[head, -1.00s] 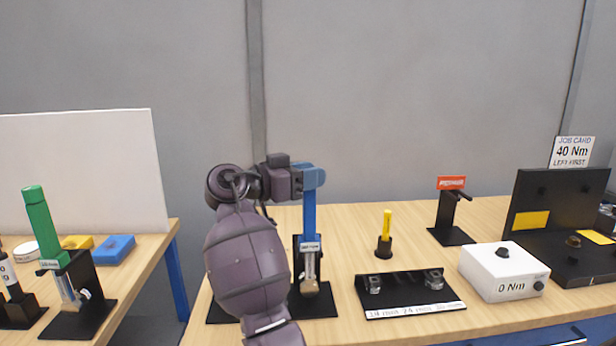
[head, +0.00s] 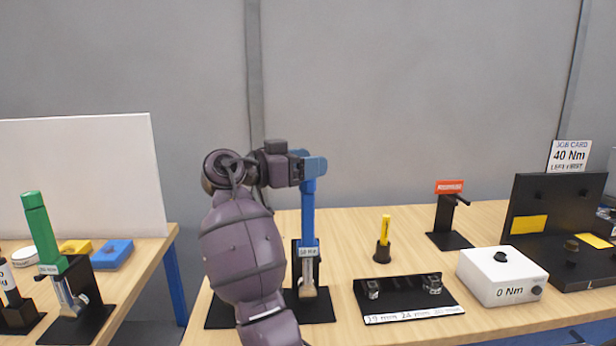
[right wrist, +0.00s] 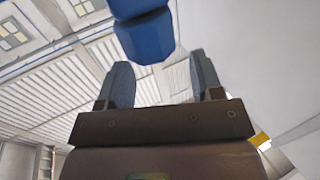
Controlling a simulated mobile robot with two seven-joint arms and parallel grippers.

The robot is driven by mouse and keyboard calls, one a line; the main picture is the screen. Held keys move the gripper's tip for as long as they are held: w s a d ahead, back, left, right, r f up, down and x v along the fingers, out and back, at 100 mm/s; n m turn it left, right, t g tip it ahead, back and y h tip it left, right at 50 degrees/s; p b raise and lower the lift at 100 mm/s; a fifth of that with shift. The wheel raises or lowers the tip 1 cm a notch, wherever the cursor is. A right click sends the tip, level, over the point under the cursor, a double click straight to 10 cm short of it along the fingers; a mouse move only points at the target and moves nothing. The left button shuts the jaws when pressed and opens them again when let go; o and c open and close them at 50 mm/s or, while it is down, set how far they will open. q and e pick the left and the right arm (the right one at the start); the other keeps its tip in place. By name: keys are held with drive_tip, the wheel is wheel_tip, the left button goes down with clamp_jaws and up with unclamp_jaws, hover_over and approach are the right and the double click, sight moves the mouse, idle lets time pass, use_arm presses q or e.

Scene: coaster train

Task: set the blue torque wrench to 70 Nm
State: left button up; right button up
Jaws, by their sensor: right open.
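The blue torque wrench (head: 308,215) stands upright, handle up, in a black stand (head: 317,305) on the near wooden bench. Its small white label (head: 309,250) is too small to read surely. My right gripper (head: 314,168) is at the top end of the blue handle, coming in from the left. In the right wrist view, the gripper's two fingers (right wrist: 160,82) are apart with a gap between them, and the blue handle (right wrist: 145,35) shows just beyond the gap. I cannot tell whether a finger touches it. My left gripper is not in view.
A green wrench (head: 42,230) stands on the left table. Right of the blue wrench are a yellow tool (head: 385,230), a black socket tray (head: 410,305), a white box (head: 500,275) reading 0 Nm, and a job card (head: 570,155) reading 40 Nm.

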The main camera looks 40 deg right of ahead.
wheel_tip(320, 180, up, 16)
drive_tip(key=p, duration=0.1)
drive_tip(key=shift+r, duration=0.2)
idle(0.4)
